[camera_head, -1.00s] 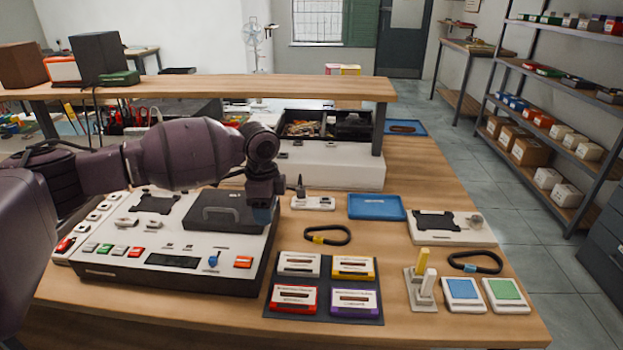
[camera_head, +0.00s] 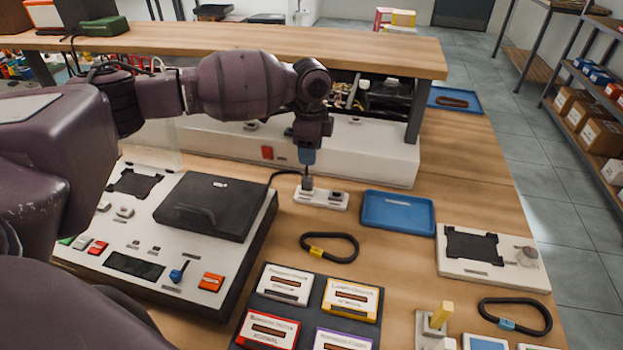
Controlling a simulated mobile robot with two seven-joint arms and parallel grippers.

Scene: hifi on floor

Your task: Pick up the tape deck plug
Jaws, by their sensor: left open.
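The plug (camera_head: 307,183) is small and grey and stands upright in the left part of a white socket block (camera_head: 334,202). A black cable (camera_head: 283,174) runs from near it to the left, behind the tape deck (camera_head: 236,262). My left gripper (camera_head: 307,164) points down directly above the plug, with its blue tip close to the plug's top. It is open; whether its fingers are around the plug or just above it I cannot tell. My right gripper is not in view.
A blue tray (camera_head: 398,228) lies right of the socket block. A black cable loop (camera_head: 330,257) and several cassettes (camera_head: 284,284) lie in front. A white console (camera_head: 366,158) and a raised wooden shelf (camera_head: 230,38) stand behind.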

